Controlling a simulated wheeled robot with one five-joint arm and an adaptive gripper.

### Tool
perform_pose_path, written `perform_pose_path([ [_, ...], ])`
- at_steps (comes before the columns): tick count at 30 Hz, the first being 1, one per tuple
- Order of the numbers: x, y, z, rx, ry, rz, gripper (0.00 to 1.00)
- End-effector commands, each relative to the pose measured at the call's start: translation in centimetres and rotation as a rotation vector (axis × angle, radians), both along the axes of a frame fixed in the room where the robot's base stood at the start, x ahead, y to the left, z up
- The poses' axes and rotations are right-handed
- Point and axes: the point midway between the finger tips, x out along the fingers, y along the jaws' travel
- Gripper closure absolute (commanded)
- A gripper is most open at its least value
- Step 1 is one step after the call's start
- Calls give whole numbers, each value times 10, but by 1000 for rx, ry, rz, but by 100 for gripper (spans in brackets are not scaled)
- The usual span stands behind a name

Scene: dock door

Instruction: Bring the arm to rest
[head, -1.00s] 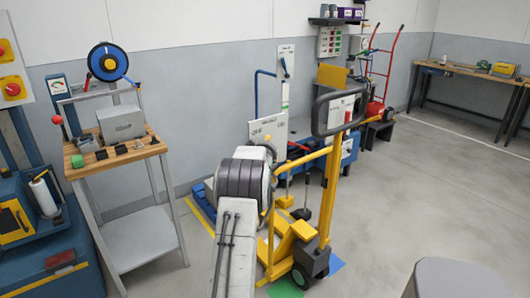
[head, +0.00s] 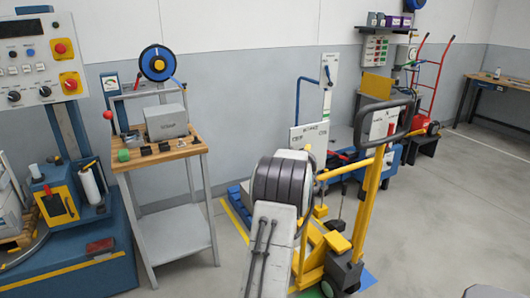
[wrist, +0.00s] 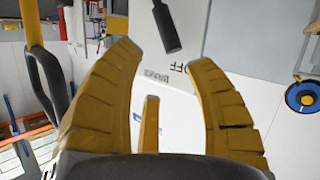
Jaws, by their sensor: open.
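My gripper (wrist: 162,54) shows in the wrist view as two curved, ribbed yellow fingers spread wide apart, with a shorter yellow piece between them. It is open, and I see nothing held. Beyond the fingers is a white panel (wrist: 185,92) with lettering and a dark handle (wrist: 172,25). Contact with the panel cannot be made out. In the head view my arm reaches up and away from the bottom middle, and its dark ringed joint hides most of the gripper. The white lettered panel (head: 310,133) stands just behind that joint.
A yellow hand truck (head: 366,205) with a grey loop handle stands close right of my arm. A wood-topped bench (head: 178,146) with a blue reel (head: 157,62) is left, beside a blue machine (head: 90,270). Open floor (head: 440,220) lies to the right.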

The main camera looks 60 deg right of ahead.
Motion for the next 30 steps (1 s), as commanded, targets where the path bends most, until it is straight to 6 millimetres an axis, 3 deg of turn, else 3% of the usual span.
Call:
perform_pose_path([
  [13,0,0,-1,7,-18,-6,51],
  [17,-2,7,-22,110,-41,-23,51],
  [19,-4,16,-41,205,-50,-39,51],
  [23,-14,59,-106,478,-42,-85,51],
  [27,-29,127,-170,770,-6,-141,51],
  [30,-43,188,-194,969,24,-188,51],
])
